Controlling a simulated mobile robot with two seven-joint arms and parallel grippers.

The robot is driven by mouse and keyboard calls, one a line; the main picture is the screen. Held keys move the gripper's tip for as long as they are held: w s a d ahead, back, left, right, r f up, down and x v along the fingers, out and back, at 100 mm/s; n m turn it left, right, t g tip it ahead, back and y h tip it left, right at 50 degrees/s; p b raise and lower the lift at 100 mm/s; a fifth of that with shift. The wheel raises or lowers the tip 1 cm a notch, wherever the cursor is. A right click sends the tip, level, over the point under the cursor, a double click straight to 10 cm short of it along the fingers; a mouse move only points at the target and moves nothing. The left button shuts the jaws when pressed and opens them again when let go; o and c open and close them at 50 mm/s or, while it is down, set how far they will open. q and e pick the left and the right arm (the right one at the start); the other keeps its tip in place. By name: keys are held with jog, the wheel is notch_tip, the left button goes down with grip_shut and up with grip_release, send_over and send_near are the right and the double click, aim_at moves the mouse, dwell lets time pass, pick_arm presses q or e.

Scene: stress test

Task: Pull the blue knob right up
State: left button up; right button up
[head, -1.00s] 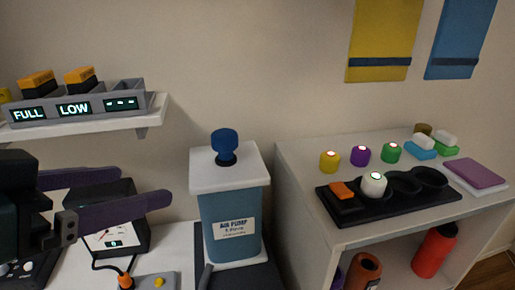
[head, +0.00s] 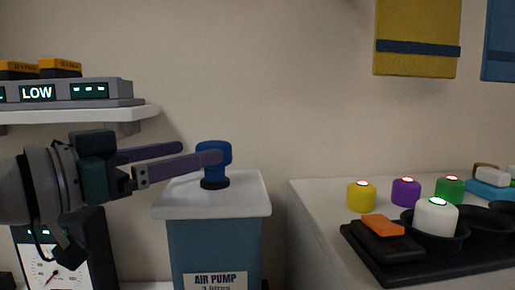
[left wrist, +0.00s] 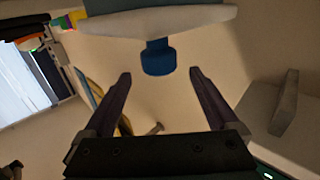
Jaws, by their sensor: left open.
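The blue knob (head: 213,172) sits low over a dark collar on the white lid (head: 240,195) of the air pump (head: 205,248). My left gripper (head: 202,152) is open and level with the knob. Its nearer finger crosses in front of the knob in the head view, and its farther finger ends just left of it. In the left wrist view, upside down, the knob (left wrist: 157,60) lies about midway between the two fingertips (left wrist: 160,74), at or slightly beyond them. A gap shows on each side. My right gripper is out of view.
A shelf (head: 75,114) with a charger rack (head: 65,92) is at the upper left. A meter box (head: 95,250) stands below it. On the right, a cabinet top holds coloured buttons (head: 405,192) and a black tray (head: 400,270). The space above the knob is clear.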

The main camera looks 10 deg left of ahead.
aim_at(199, 150)
pick_arm(q)
jog(key=shift+x, duration=2.75)
grip_shut()
